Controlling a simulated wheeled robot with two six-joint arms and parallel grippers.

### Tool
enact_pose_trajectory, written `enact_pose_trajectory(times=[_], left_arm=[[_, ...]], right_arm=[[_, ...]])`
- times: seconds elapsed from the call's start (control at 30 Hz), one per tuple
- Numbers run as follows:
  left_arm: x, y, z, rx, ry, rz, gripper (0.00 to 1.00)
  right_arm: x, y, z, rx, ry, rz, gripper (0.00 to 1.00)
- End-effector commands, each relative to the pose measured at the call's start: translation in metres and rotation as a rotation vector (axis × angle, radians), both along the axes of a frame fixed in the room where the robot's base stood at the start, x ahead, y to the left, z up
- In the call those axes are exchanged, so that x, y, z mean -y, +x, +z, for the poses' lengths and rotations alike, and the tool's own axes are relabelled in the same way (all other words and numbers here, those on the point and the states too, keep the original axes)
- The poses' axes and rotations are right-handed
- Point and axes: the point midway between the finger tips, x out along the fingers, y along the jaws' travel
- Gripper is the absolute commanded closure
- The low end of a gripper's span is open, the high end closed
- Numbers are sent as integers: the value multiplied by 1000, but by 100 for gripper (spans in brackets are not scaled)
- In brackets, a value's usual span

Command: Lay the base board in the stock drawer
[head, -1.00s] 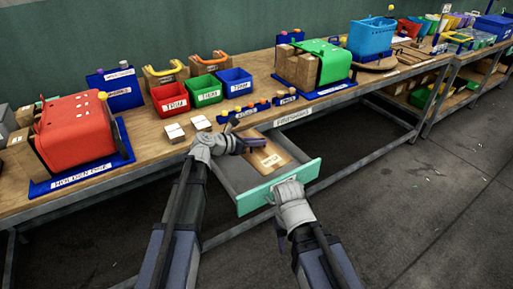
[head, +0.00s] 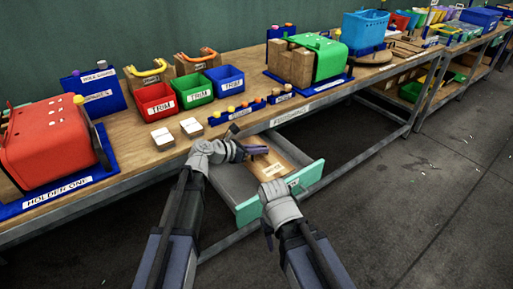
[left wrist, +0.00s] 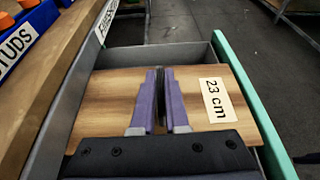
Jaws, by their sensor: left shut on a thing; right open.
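The base board (head: 283,158) is a flat wooden board with a white label, reading "23 cm" in the left wrist view (left wrist: 185,88). It lies flat across the open stock drawer (head: 308,178), a grey tray with a teal front, also in the left wrist view (left wrist: 228,52). I cannot tell whether the board touches the drawer floor. My left gripper (head: 262,150) is shut on the board's middle; its purple fingers show in the left wrist view (left wrist: 160,100). My right gripper (head: 274,190) is open at the drawer's teal front; its fingertips are mostly hidden.
The wooden bench (head: 140,155) runs above the drawer. On it are red (head: 155,100), green (head: 194,90) and blue (head: 225,80) trim bins, blue stud racks (head: 238,112), a red press (head: 50,140) and a green press (head: 318,58). The floor at right is clear.

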Motion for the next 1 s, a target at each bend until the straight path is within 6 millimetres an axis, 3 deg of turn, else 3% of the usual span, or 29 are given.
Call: enact_pose_trajectory(times=[0.37, 1.0], left_arm=[[-7, 7, -10, 6, 8, 18, 100], [-5, 7, -68, 5, 5, 14, 100]], right_arm=[[0, 0, -9, 0, 0, 0, 50], [0, 0, -67, 0, 0, 0, 50]])
